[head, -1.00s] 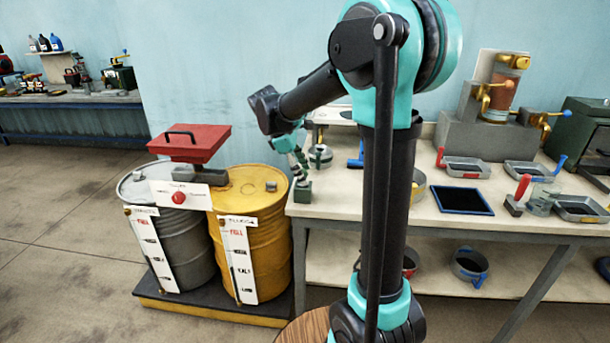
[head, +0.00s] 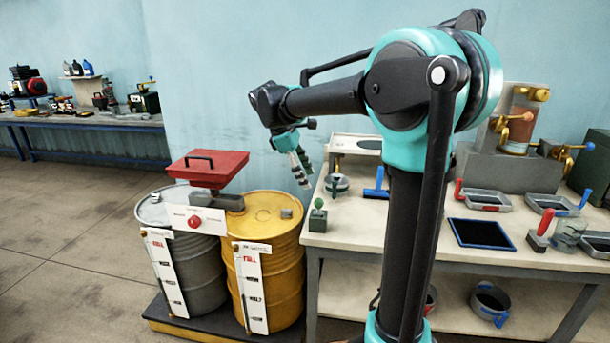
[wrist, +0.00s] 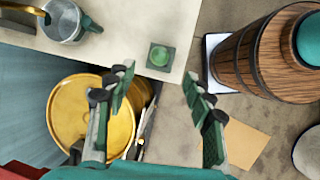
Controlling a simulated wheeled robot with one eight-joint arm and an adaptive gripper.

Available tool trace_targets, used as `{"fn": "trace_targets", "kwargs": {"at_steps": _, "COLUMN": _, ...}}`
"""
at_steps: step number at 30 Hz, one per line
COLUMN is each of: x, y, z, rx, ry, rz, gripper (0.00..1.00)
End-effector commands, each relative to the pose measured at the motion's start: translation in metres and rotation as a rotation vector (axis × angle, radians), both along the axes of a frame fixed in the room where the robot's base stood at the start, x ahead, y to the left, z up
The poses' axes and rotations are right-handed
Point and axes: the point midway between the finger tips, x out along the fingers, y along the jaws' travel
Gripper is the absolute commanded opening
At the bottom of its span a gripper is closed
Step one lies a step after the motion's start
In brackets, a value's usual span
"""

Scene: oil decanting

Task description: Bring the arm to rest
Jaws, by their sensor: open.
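My gripper (head: 302,172) hangs at the end of my bent arm in the head view, above the left end of the workbench (head: 350,240) and beside the yellow drum (head: 285,265). Its fingers point down, apart from the bench top. In the wrist view my gripper (wrist: 158,82) is open, with nothing between its fingers. A small dark green block with a round green knob (head: 318,215) stands on the bench's near left corner, below the fingers. It also shows in the wrist view (wrist: 160,56).
A grey drum (head: 190,250) and the yellow drum stand on a low platform, with a red lidded box (head: 207,168) above them. The bench holds trays, a black mat (head: 481,233) and a glass jar (head: 569,235). Open floor (head: 70,250) lies to the left.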

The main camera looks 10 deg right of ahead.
Motion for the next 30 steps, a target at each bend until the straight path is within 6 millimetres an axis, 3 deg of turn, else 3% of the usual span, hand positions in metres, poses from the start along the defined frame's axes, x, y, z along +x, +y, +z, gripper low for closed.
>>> {"fn": "trace_targets", "kwargs": {"at_steps": 5, "x": -0.016, "y": -0.016, "z": -0.024, "rx": 0.052, "ry": -0.057, "rz": -0.095, "gripper": 0.53}}
{"fn": "trace_targets", "kwargs": {"at_steps": 8, "x": -0.043, "y": -0.036, "z": -0.061, "rx": 0.135, "ry": -0.144, "rz": -0.245, "gripper": 0.53}}
{"fn": "trace_targets", "kwargs": {"at_steps": 12, "x": -0.095, "y": -0.063, "z": -0.123, "rx": 0.287, "ry": -0.292, "rz": -0.528, "gripper": 0.53}}
{"fn": "trace_targets", "kwargs": {"at_steps": 18, "x": -0.169, "y": -0.081, "z": -0.196, "rx": 0.491, "ry": -0.464, "rz": -0.917, "gripper": 0.53}}
{"fn": "trace_targets", "kwargs": {"at_steps": 24, "x": -0.209, "y": -0.083, "z": -0.230, "rx": 0.605, "ry": -0.546, "rz": -1.133, "gripper": 0.53}}
{"fn": "trace_targets", "kwargs": {"at_steps": 30, "x": -0.215, "y": -0.083, "z": -0.235, "rx": 0.626, "ry": -0.559, "rz": -1.172, "gripper": 0.53}}
